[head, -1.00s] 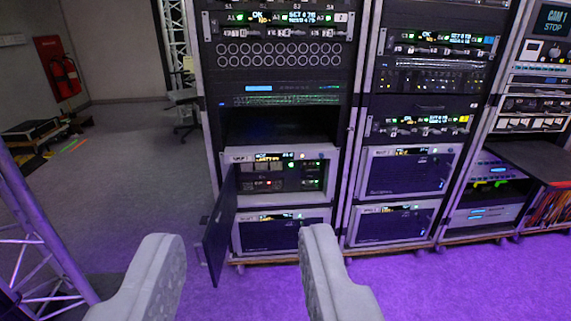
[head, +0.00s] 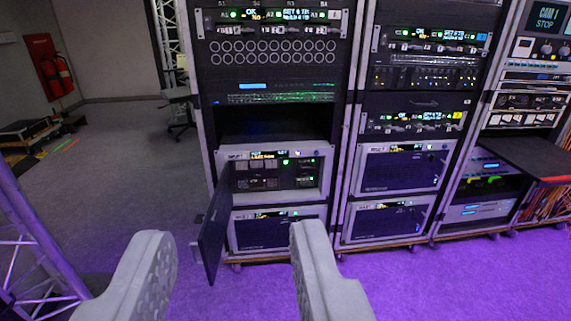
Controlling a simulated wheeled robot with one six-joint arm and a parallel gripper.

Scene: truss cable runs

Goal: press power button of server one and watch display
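A server unit (head: 274,142) with an open front panel sits in the lower part of the left rack. Its small display (head: 270,155) is lit with yellow and white text too small to read. Green lights and dark modules show inside. Its dark door (head: 214,236) hangs open to the left. I cannot make out which part is the power button. Another similar unit (head: 238,215) sits below it with its front closed. My gripper (head: 226,236) is open and empty, its two grey fingers in the foreground, apart from the rack.
A second rack (head: 351,130) with two closed server units stands to the right, and more racks stand beyond. A metal truss (head: 32,240) rises at the left edge. Fire extinguishers (head: 55,76) hang on the far wall. The purple-lit floor (head: 420,285) in front is clear.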

